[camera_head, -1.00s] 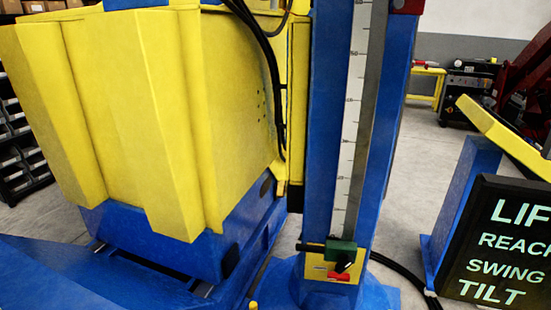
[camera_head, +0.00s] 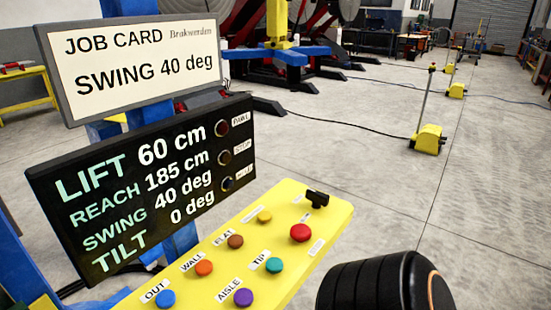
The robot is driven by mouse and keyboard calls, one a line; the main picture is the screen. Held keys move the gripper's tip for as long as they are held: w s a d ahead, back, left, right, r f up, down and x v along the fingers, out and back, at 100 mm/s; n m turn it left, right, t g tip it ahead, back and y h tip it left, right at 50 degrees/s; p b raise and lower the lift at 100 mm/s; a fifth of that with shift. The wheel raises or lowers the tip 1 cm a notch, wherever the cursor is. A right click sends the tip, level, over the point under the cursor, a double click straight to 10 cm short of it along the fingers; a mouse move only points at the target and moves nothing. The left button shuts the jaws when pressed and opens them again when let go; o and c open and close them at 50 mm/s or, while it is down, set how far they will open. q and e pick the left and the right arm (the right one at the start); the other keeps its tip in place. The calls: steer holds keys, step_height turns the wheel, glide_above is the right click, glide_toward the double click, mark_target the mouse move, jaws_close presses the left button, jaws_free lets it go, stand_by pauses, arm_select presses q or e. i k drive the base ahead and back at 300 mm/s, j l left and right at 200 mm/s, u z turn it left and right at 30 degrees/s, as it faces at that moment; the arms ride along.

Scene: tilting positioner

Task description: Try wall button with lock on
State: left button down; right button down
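The yellow button panel (camera_head: 325,225) stands in the lower middle. Its orange button (camera_head: 204,268) sits beside the WALL label. Around it are a blue button (camera_head: 165,299) by OUT, a brown one (camera_head: 235,241) by FLAT, a purple one (camera_head: 243,298) by AISLE and a teal one (camera_head: 274,265) by TIP. A yellow button (camera_head: 264,216), a red button (camera_head: 300,232) and a black knob (camera_head: 317,198) sit farther up. Which one is the lock I cannot tell. A dark rounded part, probably my arm, shows at bottom right; no gripper fingers are visible.
The black display (camera_head: 120,215) reads LIFT 60 cm, REACH 185 cm, SWING 40 deg, TILT 0 deg. Its three side lamps look dark. The job card (camera_head: 140,62) above reads SWING 40 deg. Yellow floor stands (camera_head: 429,140) are beyond; open floor lies right.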

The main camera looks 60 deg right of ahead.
mark_target(204, 267)
steer(key=k+l+z, duration=0.1)
steer(key=z, duration=0.35)
steer(key=l+z, duration=0.1)
steer(key=z, duration=0.35)
steer(key=k+l+z, duration=0.1)
steer(key=z, duration=0.35)
steer(key=l, duration=0.1)
